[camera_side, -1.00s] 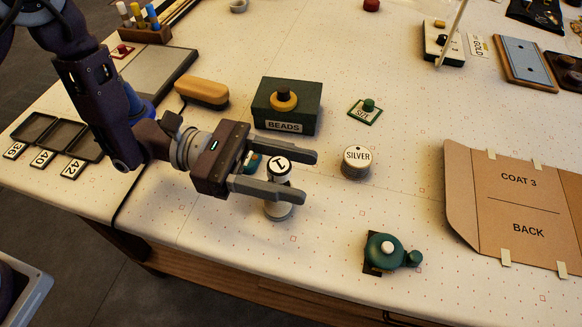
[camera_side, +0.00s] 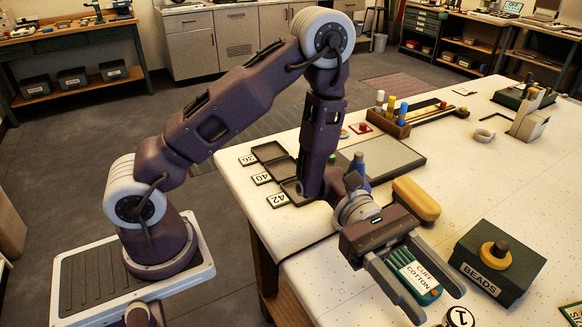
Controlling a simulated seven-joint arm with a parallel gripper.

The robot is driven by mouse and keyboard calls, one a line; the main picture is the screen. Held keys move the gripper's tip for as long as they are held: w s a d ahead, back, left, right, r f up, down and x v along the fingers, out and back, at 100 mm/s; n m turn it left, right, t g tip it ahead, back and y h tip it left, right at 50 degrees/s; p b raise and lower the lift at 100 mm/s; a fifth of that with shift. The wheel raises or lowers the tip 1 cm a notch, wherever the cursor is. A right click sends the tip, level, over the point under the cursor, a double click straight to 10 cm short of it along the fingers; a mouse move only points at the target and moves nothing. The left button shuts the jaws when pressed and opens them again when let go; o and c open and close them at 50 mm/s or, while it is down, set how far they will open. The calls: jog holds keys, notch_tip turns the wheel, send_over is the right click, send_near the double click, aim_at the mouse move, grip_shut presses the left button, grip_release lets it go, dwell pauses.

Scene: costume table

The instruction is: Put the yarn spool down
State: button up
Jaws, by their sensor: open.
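My gripper (camera_side: 440,306) is open, with one finger on each side of this piece. A narrow gap shows toward the left finger; I cannot tell whether the right finger touches it. I cannot see its underside or whether it rests fully on the table. A round white cap marked 1 (camera_side: 460,317) shows just past the fingertips, cut off by the bottom edge.
A grey tray (camera_side: 380,160) and number plates 36, 40 and 42 (camera_side: 277,200) are farther back. Bare table (camera_side: 480,185) lies behind the box.

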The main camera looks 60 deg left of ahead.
jog(key=s+a+r+m+g+y, duration=0.2)
jog(key=s+r+m+g+y, duration=0.1)
jog(key=s+r+m, duration=0.25)
jog(key=s+a+r+m+g+y, duration=0.2)
jog(key=s+a+r+m+y, duration=0.15)
jog(key=s+m, duration=0.2)
jog(key=s+a+m+t+y, duration=0.1)
jog(key=a+m+t+y, duration=0.2)
jog(key=a, duration=0.7)
jog(key=s+a+r+m+t+y, duration=0.1)
jog(key=s+a+m+t+y, duration=0.1)
jog(key=a+t+y, duration=0.6)
jog(key=shift+s+a+r+m+t, duration=0.15)
jog(key=shift+a+m+t, duration=0.2)
jog(key=shift+a, duration=0.6)
